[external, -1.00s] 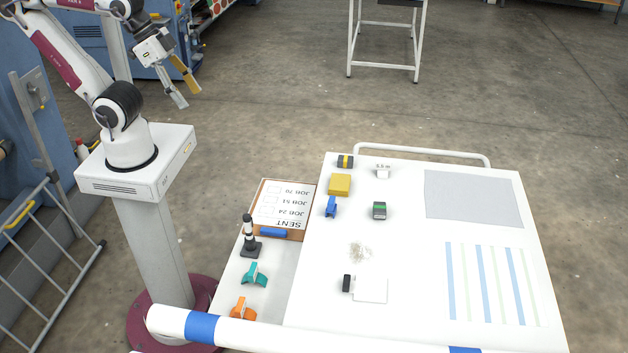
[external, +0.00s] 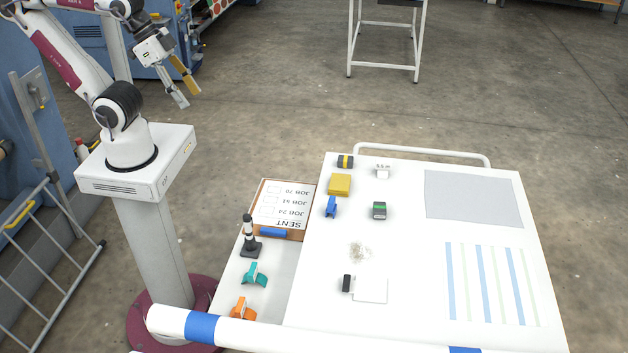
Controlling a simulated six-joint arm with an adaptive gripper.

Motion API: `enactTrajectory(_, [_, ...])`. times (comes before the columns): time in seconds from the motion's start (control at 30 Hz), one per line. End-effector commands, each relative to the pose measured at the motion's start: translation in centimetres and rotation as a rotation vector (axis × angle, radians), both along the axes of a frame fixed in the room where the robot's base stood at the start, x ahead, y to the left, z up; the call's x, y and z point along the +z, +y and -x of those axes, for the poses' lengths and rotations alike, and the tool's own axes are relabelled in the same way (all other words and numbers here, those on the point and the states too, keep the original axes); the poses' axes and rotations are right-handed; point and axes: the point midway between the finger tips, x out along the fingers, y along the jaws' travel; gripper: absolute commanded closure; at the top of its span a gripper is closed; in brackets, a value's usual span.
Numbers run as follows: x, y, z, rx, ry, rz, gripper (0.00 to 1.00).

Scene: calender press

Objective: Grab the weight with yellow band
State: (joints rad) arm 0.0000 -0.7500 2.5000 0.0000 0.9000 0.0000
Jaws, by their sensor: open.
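The weight with yellow band (external: 345,161) is a small dark block with a yellow stripe. It sits near the far left corner of the white table (external: 420,285). My gripper (external: 187,91) is at the upper left, raised and well away from the table. Its two fingers are spread apart and nothing is between them. A similar dark block with a green band (external: 379,210) stands nearer, towards the middle left of the table.
Near the weight are a yellow box (external: 339,184), a blue clamp-like piece (external: 331,207) and a small white item (external: 382,171). A rail (external: 430,152) edges the far side.

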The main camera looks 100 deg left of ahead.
Motion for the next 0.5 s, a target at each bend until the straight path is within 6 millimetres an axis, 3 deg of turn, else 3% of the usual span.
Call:
enactTrajectory(0.33, [0.0,0.1,-0.2,0.001,-0.001,-0.002,0.54])
enactTrajectory(0.5, [0.0,0.7,-1.4,0.011,-0.013,-0.016,0.54])
